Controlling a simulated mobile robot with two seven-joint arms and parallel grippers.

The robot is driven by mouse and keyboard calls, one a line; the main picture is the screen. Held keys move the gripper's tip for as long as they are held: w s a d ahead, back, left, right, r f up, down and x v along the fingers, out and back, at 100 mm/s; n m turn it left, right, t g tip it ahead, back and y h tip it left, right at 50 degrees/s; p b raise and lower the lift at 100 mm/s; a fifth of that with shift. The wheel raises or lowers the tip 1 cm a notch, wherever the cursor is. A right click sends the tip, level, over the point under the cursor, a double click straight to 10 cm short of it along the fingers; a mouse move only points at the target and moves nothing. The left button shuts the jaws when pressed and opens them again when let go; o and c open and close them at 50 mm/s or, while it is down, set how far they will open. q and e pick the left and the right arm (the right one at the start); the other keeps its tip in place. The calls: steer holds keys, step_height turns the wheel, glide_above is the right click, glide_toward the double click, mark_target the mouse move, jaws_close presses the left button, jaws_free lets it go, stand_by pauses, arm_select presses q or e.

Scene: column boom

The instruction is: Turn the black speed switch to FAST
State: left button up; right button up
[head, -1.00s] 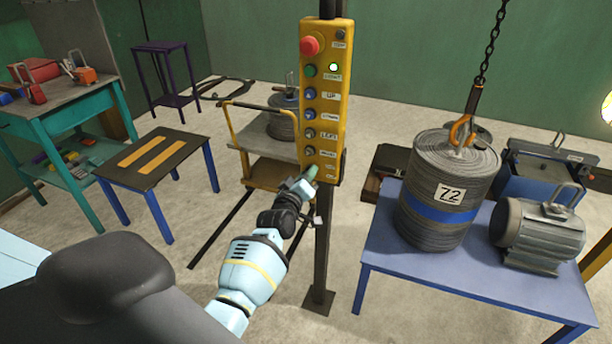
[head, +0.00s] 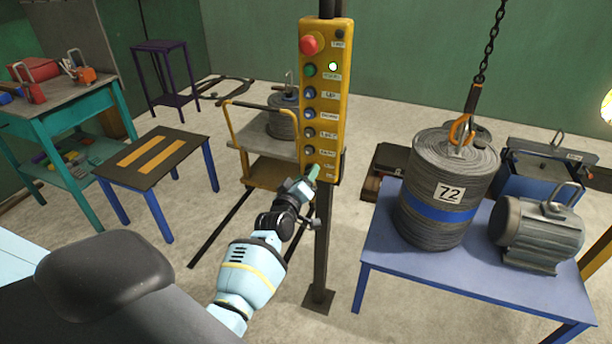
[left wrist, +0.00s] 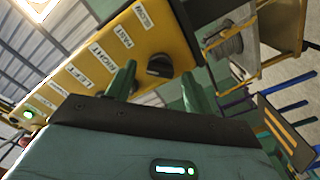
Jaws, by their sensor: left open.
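The yellow control box (head: 326,110) hangs on a dark post, with a red button at its top and a column of buttons below. The black speed switch (left wrist: 158,66) shows in the left wrist view as a round knob near the SLOW and FAST labels. Its setting is too small to tell. My left gripper (head: 313,173) is at the box's lower end and hides the switch in the head view. In the left wrist view its green fingers (left wrist: 158,76) are open, one on each side of the knob; I cannot tell whether they touch it. My right gripper is not in view.
A yellow cart (head: 272,172) stands behind the post. A small dark table (head: 120,150) stands at left.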

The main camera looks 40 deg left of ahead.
arm_select(q)
steer(key=v, duration=0.7)
steer(key=shift+p, duration=0.3)
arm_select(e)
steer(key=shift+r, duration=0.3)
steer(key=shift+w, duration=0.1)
arm_select(q)
steer(key=s+d+f+m+g+h+p, duration=0.1)
steer(key=s+d+f+m+g+h, duration=0.1)
steer(key=s+d+f+m, duration=0.45)
steer(key=s+d+f+m+g+h, duration=0.2)
steer(key=s+d+f+g, duration=0.15)
steer(key=s+f, duration=0.7)
steer(key=s+d+f+m+g+h, duration=0.1)
steer(key=s+d, duration=0.3)
steer(key=s, duration=0.7)
steer(key=s+d+f+m+g+h+p, duration=0.1)
steer(key=s+d+m, duration=0.3)
steer(key=s, duration=0.7)
steer(key=shift+g, duration=0.65)
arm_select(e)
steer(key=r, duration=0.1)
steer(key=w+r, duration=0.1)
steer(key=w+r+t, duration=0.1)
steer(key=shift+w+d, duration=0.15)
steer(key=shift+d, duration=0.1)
arm_select(q)
steer(key=shift+s+d+f, duration=0.1)
steer(key=shift+s, duration=0.05)
steer(key=shift+c, duration=0.4)
